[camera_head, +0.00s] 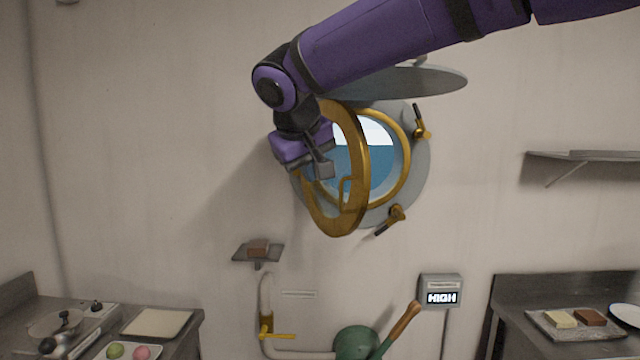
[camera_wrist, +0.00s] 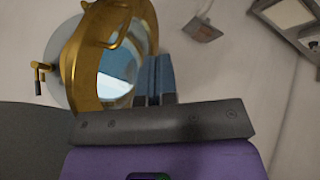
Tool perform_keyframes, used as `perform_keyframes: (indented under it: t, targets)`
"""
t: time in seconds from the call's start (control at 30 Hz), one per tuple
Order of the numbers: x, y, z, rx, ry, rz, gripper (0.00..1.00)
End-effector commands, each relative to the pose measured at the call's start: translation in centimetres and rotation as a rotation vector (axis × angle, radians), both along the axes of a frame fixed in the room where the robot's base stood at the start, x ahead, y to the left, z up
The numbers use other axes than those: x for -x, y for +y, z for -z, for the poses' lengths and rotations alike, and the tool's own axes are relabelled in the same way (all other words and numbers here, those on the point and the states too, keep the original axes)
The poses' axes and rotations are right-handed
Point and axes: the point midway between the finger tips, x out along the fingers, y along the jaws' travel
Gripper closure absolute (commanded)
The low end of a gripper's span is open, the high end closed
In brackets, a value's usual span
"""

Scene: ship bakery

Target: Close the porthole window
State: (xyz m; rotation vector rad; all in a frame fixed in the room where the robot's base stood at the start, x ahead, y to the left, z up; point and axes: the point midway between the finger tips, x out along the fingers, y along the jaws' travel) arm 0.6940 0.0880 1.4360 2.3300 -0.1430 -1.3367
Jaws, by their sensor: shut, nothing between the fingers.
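The porthole window (camera_head: 361,180) is a brass-rimmed round frame with glass, swung partly open on the wall in the head view. Its brass ring (camera_head: 329,222) stands out from the round grey wall plate (camera_head: 418,165), and sea and sky show through. A brass dog latch (camera_head: 420,122) is at the upper right and another (camera_head: 391,219) at the lower right. My gripper (camera_head: 322,172) is shut and empty, on the left, outer side of the ring. In the wrist view the fingers (camera_wrist: 154,78) lie beside the brass ring (camera_wrist: 82,68). I cannot tell whether they touch it.
A grey oval cover (camera_head: 425,80) juts out above the porthole. Counters stand at the lower left and right, and a grey shelf (camera_head: 590,156) is on the right wall. The wall left of the porthole is clear.

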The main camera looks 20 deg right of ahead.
Motion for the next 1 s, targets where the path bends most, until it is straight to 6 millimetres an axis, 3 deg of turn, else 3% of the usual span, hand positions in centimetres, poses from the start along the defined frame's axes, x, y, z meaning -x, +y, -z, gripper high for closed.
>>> perform_keyframes:
  t: [0.53, 0.73, 1.0]
  targets:
    - [-4.9, -3.1, 7.7, 0.002, 0.004, 0.002, 1.0]
    - [-5.8, -5.6, 7.3, -0.002, 0.002, 0.002, 1.0]
    - [-6.2, -6.6, 7.2, -0.001, 0.001, 0.0, 1.0]
